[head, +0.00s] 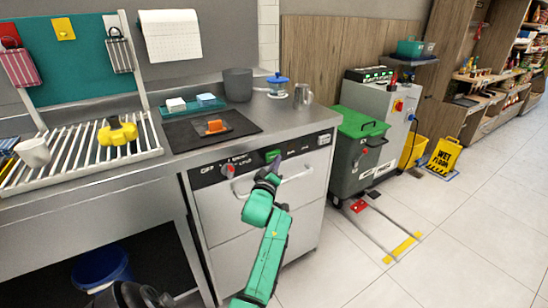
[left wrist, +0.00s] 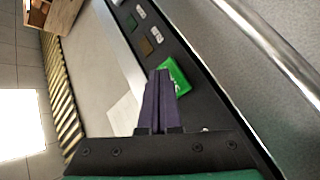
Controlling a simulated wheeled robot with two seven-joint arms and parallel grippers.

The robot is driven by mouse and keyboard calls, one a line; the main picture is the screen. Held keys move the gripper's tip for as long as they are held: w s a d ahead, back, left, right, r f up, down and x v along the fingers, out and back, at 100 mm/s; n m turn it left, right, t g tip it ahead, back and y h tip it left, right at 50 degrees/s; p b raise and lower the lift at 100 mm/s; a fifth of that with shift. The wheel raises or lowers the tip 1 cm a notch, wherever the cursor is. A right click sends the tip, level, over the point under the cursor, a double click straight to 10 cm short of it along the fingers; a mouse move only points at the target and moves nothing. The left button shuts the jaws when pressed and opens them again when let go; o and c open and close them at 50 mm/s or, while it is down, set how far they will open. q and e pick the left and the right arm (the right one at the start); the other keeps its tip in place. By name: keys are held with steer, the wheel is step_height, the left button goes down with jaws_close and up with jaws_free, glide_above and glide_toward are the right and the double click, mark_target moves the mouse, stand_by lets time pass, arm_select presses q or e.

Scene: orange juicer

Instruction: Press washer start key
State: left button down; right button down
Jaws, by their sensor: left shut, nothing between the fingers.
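The washer (head: 265,205) is a steel undercounter machine with a black control strip along its top front. A green start key (head: 272,154) sits on that strip, right of a red knob (head: 229,170). My left gripper (head: 278,161) is shut and empty, its fingertips right at the key in the head view. In the left wrist view the shut dark fingers (left wrist: 159,74) overlap the left part of the green key (left wrist: 174,76), which carries light marking. I cannot tell whether the tips touch it. My right gripper is not in view.
A long door handle (head: 285,180) runs below the strip. The counter above holds a black mat with an orange block (head: 215,127), a grey pot (head: 237,85) and a metal cup (head: 303,94).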

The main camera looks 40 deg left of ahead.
arm_select(q)
steer(key=shift+w+a, duration=0.15)
steer(key=shift+a, duration=0.35)
stand_by(0.5)
steer(key=shift+d, duration=0.1)
steer(key=shift+s+d+p, duration=0.3)
steer(key=shift+d+p, duration=0.05)
steer(key=shift+d, duration=0.45)
